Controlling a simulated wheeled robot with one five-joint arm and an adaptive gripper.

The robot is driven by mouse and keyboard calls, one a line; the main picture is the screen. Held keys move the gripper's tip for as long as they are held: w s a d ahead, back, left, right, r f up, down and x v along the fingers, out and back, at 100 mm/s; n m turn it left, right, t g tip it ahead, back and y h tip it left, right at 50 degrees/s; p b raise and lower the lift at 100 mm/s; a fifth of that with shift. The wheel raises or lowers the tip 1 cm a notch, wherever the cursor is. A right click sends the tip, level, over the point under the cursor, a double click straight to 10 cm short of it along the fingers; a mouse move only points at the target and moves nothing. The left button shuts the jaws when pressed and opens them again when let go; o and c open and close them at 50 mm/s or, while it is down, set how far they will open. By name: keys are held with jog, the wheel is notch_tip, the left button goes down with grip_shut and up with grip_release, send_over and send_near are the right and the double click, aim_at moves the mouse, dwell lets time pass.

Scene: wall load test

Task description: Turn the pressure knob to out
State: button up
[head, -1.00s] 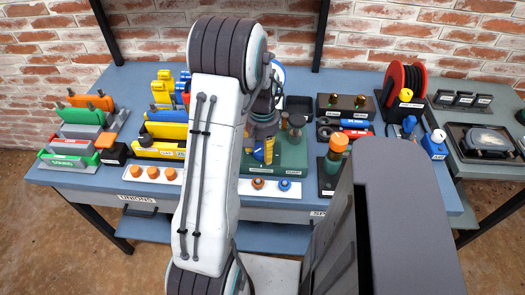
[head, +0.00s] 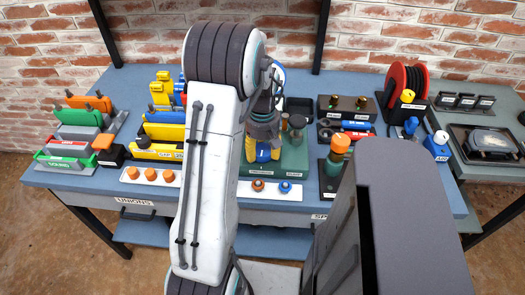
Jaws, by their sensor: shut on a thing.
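My gripper (head: 263,141) points down over a green stand (head: 292,163) near the middle of the bench, beyond my arm. It is shut on what looks like the pressure knob, a small blue and yellow part (head: 263,155) at the front of the stand. The fingers and my arm hide most of the knob, so its pointer and setting cannot be read. A dark-capped post (head: 297,123) stands on the same stand, just right of the gripper. Small labels on the stand's front edge are too small to read surely.
An orange-capped post (head: 340,145) stands right of the stand. A white strip with orange and blue buttons (head: 285,187) lies in front. Yellow and blue blocks (head: 165,131) are at left, a red reel (head: 404,84) at back right. The brick wall is behind.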

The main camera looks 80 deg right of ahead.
aim_at(262, 149)
jog(key=shift+a+f+n, duration=0.15)
jog(key=shift+n, duration=0.25)
jog(key=o, duration=1.2)
notch_tip(262, 149, up, 12)
jog(key=shift+r, duration=0.1)
dwell(1.0)
